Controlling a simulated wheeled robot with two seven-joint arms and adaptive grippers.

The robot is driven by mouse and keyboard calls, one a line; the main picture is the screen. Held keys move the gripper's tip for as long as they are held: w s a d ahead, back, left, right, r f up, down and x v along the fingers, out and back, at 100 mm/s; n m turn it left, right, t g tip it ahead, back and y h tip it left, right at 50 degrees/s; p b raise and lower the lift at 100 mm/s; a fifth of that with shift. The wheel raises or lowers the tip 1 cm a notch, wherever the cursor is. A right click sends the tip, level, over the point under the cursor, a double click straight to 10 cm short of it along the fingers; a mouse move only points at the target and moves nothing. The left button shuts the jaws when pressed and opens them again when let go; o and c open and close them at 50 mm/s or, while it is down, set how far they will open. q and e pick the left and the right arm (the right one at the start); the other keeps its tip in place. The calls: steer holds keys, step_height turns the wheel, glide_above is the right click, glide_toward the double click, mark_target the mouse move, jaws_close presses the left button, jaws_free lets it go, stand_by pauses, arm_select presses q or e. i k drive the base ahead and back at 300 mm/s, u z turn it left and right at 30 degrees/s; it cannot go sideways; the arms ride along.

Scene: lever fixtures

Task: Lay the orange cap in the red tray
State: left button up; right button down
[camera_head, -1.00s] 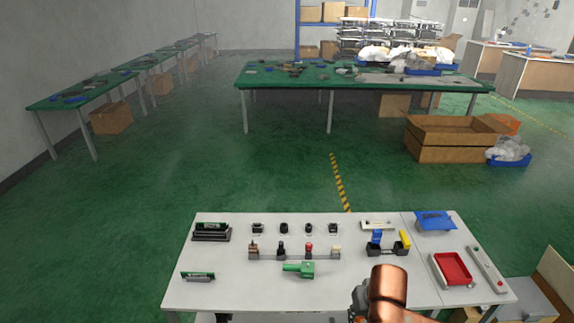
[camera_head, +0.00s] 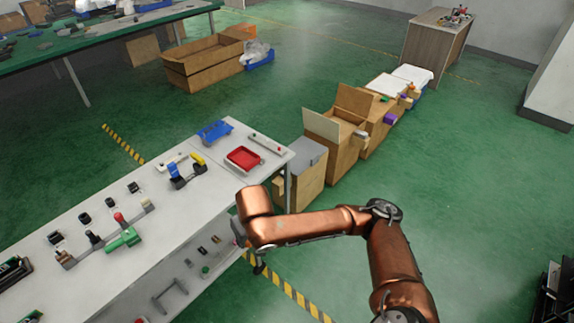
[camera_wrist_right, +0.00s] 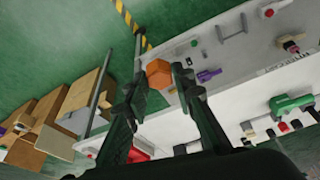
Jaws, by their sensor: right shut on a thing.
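The orange cap (camera_wrist_right: 158,73) is a small faceted orange piece between the fingertips of my right gripper (camera_wrist_right: 158,76) in the wrist view. The gripper is shut on it. In the head view the dark end of my right gripper (camera_head: 259,267) shows below the copper wrist, at the table's near right edge; the cap cannot be made out there. The red tray (camera_head: 243,158) lies on the white table's right end, beyond the wrist and apart from the gripper. In the wrist view a bit of red (camera_wrist_right: 138,155) shows behind a finger. My left gripper is not in view.
A lower shelf (camera_head: 190,270) carries small parts. Cardboard boxes (camera_head: 338,140) stand right of the table.

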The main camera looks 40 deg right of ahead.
mark_target(243, 160)
steer(key=u, duration=0.25)
steer(key=k, duration=0.2)
steer(key=z, duration=1.65)
steer(key=i, duration=1.85)
steer(key=u, duration=1.2)
steer(key=i, duration=0.55)
steer(key=u, duration=0.6)
